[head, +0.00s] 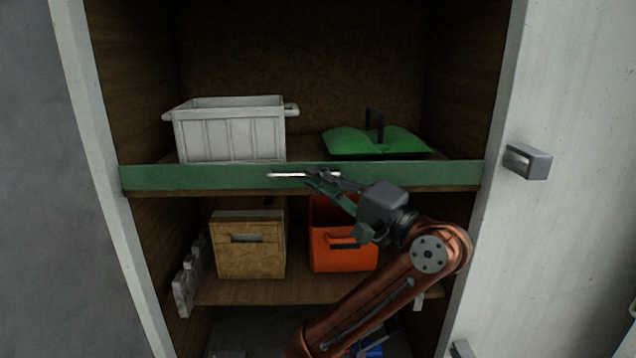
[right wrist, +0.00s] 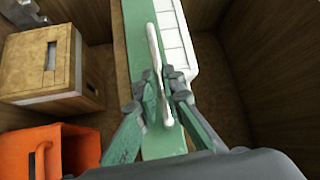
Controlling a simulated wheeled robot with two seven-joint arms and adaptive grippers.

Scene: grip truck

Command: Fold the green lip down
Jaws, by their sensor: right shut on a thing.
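The green lip (head: 190,177) is a long flat board across the front edge of the upper shelf. It stands upright, its face toward me. A thin pale bar handle (head: 285,175) runs along the middle of its face. My right gripper (head: 322,178) reaches in from the lower right and is shut on the right part of this handle. In the right wrist view, the fingers (right wrist: 158,92) sit on both sides of the pale bar (right wrist: 155,50), in front of the green lip (right wrist: 136,30). My left gripper is not in view.
Behind the lip stand a white crate (head: 230,135) and a green bag-like thing (head: 375,141) with a dark handle. Below are a wooden box (head: 248,262) and an orange bin (head: 343,257). An open cabinet door (head: 575,250) with a grey handle (head: 528,162) is at right.

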